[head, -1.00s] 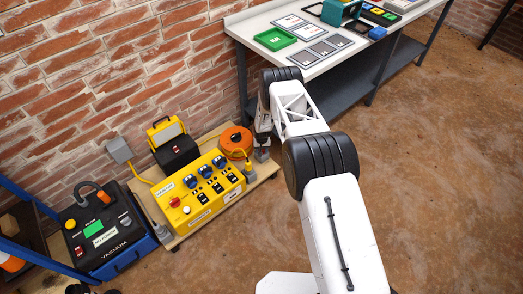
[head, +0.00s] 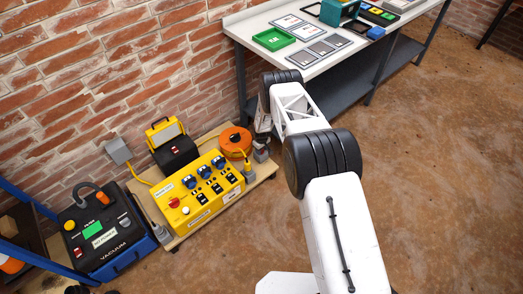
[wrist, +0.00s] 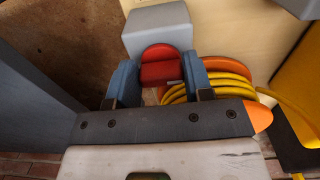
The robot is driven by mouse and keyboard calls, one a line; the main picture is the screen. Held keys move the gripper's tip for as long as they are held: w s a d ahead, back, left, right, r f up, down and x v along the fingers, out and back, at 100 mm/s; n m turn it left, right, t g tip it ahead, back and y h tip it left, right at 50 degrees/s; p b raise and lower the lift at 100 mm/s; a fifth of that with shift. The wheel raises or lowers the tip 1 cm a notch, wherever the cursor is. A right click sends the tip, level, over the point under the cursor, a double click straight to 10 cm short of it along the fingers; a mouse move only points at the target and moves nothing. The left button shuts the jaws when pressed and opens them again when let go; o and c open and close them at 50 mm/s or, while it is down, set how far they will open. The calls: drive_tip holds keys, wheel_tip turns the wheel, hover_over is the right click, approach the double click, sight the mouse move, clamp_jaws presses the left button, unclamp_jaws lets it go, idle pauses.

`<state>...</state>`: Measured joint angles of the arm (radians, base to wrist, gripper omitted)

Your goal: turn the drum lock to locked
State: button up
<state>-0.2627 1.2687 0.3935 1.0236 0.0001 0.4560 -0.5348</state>
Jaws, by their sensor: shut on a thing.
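The red drum lock (wrist: 160,72) shows in the wrist view as a rounded red piece in front of a grey block (wrist: 158,28). My gripper (wrist: 159,82) has its two blue-grey fingers on either side of the red piece and is shut on it. The orange drum (wrist: 262,97) with yellow cable wound on it lies just to the right, partly behind the right finger. In the head view, the orange drum (head: 235,141) sits on a wooden board, and my arm's end reaches down beside it. The lock cannot be made out in the head view, and its locked or unlocked marking is not readable.
A yellow socket box (head: 200,190) stands in front of the drum, with a black and yellow case (head: 173,145) behind. A black vacuum unit (head: 103,232) is at the left. A workbench (head: 315,60) with trays stands behind my arm. Open floor lies to the right.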

idle(0.3)
drive_tip(key=o, duration=0.9)
drive_tip(key=shift+r, duration=3.9)
